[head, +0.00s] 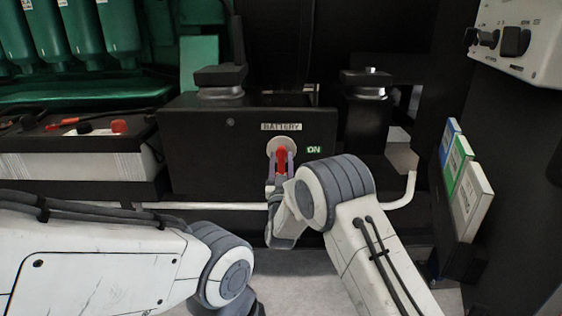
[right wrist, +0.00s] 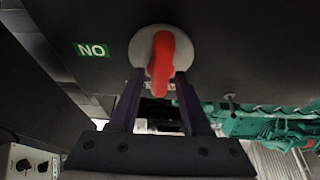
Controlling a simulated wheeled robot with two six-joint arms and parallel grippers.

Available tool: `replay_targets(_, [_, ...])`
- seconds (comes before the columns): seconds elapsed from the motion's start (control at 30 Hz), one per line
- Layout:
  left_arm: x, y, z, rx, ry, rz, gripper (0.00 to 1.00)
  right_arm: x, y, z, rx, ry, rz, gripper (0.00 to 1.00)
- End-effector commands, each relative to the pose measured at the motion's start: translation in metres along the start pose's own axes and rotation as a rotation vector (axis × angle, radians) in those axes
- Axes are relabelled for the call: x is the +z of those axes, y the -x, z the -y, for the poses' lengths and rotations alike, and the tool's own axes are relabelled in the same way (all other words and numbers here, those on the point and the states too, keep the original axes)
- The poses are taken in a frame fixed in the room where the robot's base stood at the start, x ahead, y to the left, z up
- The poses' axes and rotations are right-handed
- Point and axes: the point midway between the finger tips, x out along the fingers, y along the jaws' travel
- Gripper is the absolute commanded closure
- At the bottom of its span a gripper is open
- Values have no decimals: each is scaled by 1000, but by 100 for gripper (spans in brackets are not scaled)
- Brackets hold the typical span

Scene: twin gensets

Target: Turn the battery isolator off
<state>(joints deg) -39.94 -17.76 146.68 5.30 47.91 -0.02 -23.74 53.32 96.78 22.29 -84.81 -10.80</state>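The battery isolator is a red handle (head: 281,157) on a round pale disc (head: 273,146), on the front of a black box (head: 205,150) under a BATTERY label. A green ON sign (head: 314,150) is to its right. In the right wrist view the red handle (right wrist: 162,58) appears upside down with the sign (right wrist: 92,50). My right gripper (head: 281,162) is at the handle, one dark finger on each side. In the right wrist view its fingers (right wrist: 160,78) look open, with narrow gaps beside the handle. My left gripper is out of view; only its arm shows.
A battery (head: 80,160) with red and black caps stands to the left. A white pipe (head: 400,197) runs low in front of the box. Coloured binders (head: 463,180) and a pale control panel (head: 520,40) are at the right. Green machinery (head: 75,35) is at the back left.

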Motion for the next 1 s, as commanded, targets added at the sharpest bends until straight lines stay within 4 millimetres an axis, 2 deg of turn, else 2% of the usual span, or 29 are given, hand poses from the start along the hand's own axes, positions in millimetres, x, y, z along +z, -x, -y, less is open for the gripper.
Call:
replay_targets(0.3, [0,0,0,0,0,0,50,0,0,0,0,1,0,43])
replay_targets(0.43, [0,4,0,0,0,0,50,0,8,1,-1,1,2,43])
replay_targets(0.57, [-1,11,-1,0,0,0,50,-1,29,1,-3,4,5,43])
replay_targets(0.8, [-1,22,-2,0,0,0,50,0,77,1,-3,3,5,43])
replay_targets(1.0, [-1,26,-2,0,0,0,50,0,101,0,-1,2,3,43])
